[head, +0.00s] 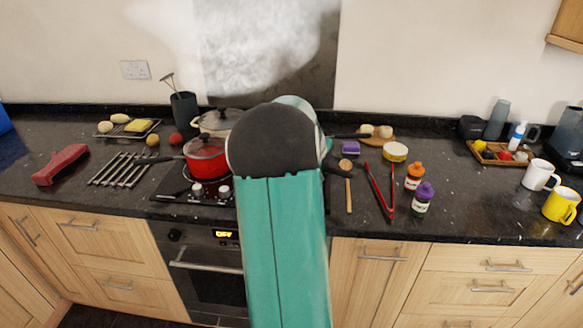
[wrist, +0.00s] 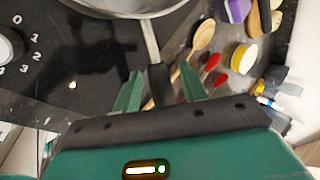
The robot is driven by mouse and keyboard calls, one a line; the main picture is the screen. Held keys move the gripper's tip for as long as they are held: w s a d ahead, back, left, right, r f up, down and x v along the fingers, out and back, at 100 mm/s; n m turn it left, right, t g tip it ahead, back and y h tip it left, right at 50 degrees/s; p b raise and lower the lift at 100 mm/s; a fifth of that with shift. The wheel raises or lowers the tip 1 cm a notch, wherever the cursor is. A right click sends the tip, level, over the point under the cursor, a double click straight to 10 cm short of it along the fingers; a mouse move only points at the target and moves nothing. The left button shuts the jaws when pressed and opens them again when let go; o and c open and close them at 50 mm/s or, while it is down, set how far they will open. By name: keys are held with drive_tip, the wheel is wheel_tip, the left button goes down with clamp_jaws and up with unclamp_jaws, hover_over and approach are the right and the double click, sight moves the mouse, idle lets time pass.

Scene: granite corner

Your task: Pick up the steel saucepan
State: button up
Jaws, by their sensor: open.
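The steel saucepan (wrist: 151,42) shows in the wrist view at the top edge, with part of its round body and a steel handle ending in a black grip. My gripper (wrist: 160,72) is open, one green finger on each side of the black grip. The grip lies between the fingers in the picture; I cannot tell whether they are level with it. In the head view my arm hides the gripper and most of the pan. A short dark handle, likely the saucepan's, sticks out right of my arm.
A red pot (head: 206,158) sits on the hob left of my arm, with a lidded pale pot (head: 218,121) behind. Right of the arm lie a wooden spoon (head: 348,190), red tongs (head: 379,192) and two bottles.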

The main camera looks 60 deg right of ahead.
drive_tip(key=shift+x, duration=0.85)
drive_tip(key=shift+d+r, duration=0.1)
clamp_jaws()
